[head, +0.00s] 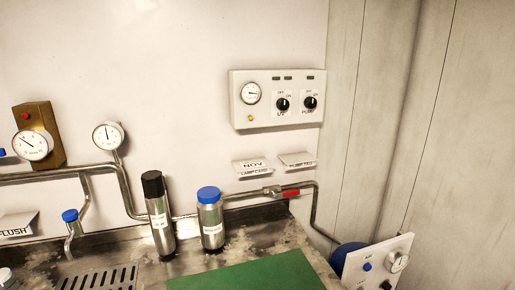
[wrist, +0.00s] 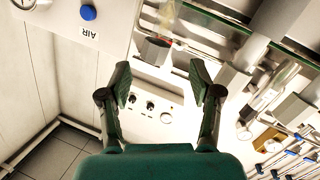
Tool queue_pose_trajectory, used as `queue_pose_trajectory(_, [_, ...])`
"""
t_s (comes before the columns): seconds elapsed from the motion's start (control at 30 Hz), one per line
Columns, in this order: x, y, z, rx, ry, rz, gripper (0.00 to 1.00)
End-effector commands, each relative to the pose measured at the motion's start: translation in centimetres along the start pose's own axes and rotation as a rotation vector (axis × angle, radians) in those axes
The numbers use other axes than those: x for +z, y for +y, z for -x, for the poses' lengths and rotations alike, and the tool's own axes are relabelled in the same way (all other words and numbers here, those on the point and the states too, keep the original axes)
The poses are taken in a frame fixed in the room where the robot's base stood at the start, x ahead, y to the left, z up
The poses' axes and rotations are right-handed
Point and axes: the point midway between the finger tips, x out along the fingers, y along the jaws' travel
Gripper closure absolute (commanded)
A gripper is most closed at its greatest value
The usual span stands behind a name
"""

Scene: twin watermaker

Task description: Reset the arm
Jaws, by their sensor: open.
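My gripper (wrist: 160,88) shows in the wrist view with its two dark green fingers spread apart. It is open and nothing is between the fingers. Beyond the fingers, the white control box (wrist: 150,105) with its knobs appears, rotated in the picture. My gripper and arm do not show in the head view.
In the head view, a black-capped cylinder (head: 158,210) and a blue-capped cylinder (head: 210,222) stand on the steel counter near a green mat (head: 250,275). Pipes with gauges (head: 108,136) and a red-handled valve (head: 290,193) run along the wall. A control box (head: 278,98) hangs above.

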Motion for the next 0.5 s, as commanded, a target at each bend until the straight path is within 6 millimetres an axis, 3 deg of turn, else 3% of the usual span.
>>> queue_pose_trajectory(0.03, [1.5, -0.9, 1.4, 0.002, -0.016, -0.020, 0.36])
queue_pose_trajectory(0.2, [4.9, -2.9, 6.0, 0.021, -0.048, -0.085, 0.36])
queue_pose_trajectory(0.5, [9.1, -5.8, 15.1, 0.046, -0.095, -0.183, 0.36])
